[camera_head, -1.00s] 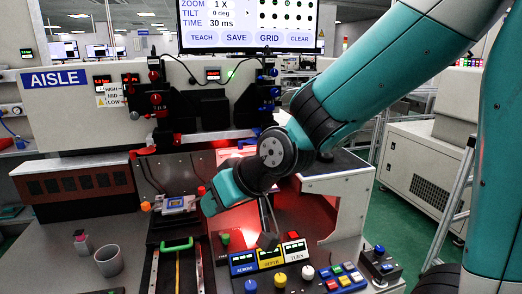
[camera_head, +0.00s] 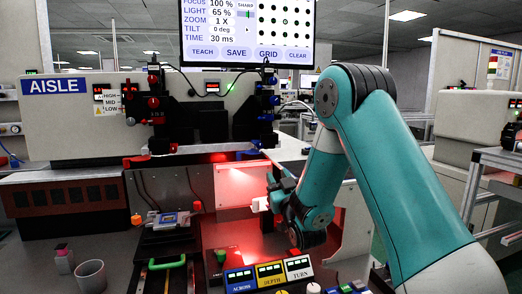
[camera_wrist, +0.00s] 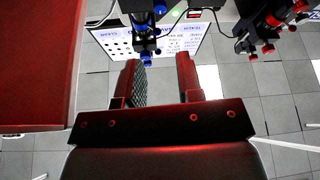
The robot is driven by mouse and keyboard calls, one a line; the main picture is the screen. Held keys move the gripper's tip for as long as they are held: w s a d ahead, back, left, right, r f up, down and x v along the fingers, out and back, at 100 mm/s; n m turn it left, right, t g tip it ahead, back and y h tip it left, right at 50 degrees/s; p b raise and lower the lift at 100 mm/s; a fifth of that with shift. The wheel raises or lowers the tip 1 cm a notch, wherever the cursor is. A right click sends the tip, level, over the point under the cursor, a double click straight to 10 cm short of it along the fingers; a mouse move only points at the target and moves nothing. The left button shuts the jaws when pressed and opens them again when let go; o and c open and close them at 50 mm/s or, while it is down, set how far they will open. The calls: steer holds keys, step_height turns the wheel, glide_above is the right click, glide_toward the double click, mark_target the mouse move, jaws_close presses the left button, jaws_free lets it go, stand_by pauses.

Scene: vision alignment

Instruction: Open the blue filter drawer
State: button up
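No drawer front can be made out clearly. A column of blue knobs (camera_head: 268,99) is on the right side of the black optical assembly in the head view. In the wrist view, blue knobs (camera_wrist: 147,58) show beyond my fingertips, the lowest near the left fingertip. My gripper (camera_wrist: 158,62) is open, with nothing between its fingers.
A monitor (camera_head: 248,33) hangs above. Red knobs (camera_head: 153,88) are on the assembly's left side. A red-lit panel (camera_wrist: 38,62) stands close on the left in the wrist view. A control panel (camera_head: 270,272), green handle (camera_head: 167,263) and grey cup (camera_head: 91,275) are in front.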

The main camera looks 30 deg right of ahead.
mark_target(260, 147)
steer(key=p+x, duration=0.2)
steer(key=x, duration=0.2)
steer(key=p+x, duration=0.3)
steer(key=x, duration=0.1)
steer(key=p+x, duration=0.2)
steer(key=x, duration=0.2)
steer(key=shift+r, duration=0.3)
steer(key=p+x, duration=0.2)
steer(key=p, duration=0.1)
steer(key=shift+f, duration=0.15)
steer(key=shift+w+d+p, duration=0.1)
steer(key=shift+w+p, duration=0.1)
steer(key=shift+p, duration=0.2)
steer(key=shift+f, duration=0.1)
steer(key=shift+c, duration=0.3)
jaws_close()
